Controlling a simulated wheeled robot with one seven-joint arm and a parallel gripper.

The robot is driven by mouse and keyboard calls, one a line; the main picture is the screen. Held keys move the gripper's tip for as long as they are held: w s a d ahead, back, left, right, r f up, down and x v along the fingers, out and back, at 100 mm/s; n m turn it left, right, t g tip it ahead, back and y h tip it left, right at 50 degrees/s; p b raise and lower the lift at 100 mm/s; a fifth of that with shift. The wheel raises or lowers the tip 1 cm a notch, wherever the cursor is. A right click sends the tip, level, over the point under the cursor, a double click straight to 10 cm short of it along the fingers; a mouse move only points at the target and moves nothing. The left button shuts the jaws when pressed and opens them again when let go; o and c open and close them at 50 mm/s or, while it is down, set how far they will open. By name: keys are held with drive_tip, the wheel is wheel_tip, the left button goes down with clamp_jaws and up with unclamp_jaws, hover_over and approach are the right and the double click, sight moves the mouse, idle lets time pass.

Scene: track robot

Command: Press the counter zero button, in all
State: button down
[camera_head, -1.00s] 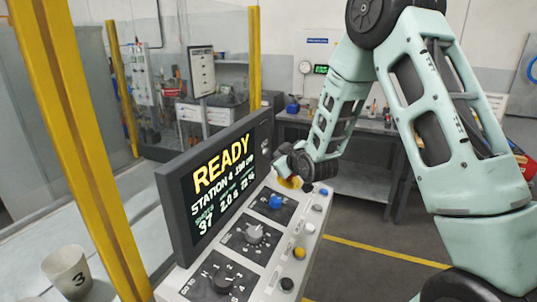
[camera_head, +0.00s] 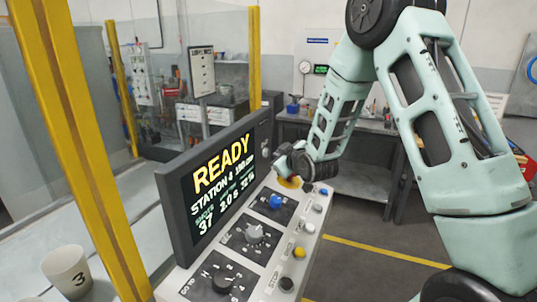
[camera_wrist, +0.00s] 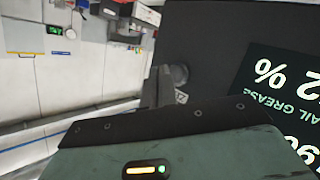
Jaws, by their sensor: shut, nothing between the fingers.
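The control panel (camera_head: 262,268) has a column of push buttons along its right edge: a blue one (camera_head: 323,191), a white or grey one (camera_head: 318,207), a white one (camera_head: 308,227), a yellow one (camera_head: 299,252) and a black one (camera_head: 286,284). Their labels are too small to read, so I cannot tell which is counter zero. My gripper (camera_head: 302,178) is at the panel's far end, over a yellow disc (camera_head: 288,183), close to the far blue button. It is shut and empty; contact cannot be told.
The tilted screen (camera_head: 221,178) reads READY and stands along the panel's left side; it also shows upside down in the wrist view (camera_wrist: 270,90). Blue (camera_head: 276,202), grey (camera_head: 254,234) and black knobs (camera_head: 222,282) rise beside the buttons. A yellow post (camera_head: 85,140) and cup (camera_head: 67,271) stand left.

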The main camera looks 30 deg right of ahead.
drive_tip(key=shift+w, duration=0.1)
drive_tip(key=shift+w+a+b, duration=0.25)
drive_tip(key=shift+b, duration=0.1)
drive_tip(key=shift+w+a, duration=0.3)
drive_tip(key=shift+w, duration=0.05)
idle(1.0)
drive_tip(key=shift+s+d, duration=0.1)
drive_tip(key=shift+s+d+b, duration=0.45)
drive_tip(key=shift+s+b, duration=0.05)
drive_tip(key=shift+s, duration=0.1)
drive_tip(key=shift+s, duration=0.1)
drive_tip(key=s+d, duration=0.1)
drive_tip(key=s, duration=0.1)
drive_tip(key=s+d+b, duration=0.1)
drive_tip(key=d, duration=0.1)
drive_tip(key=shift+s, duration=0.4)
idle(0.7)
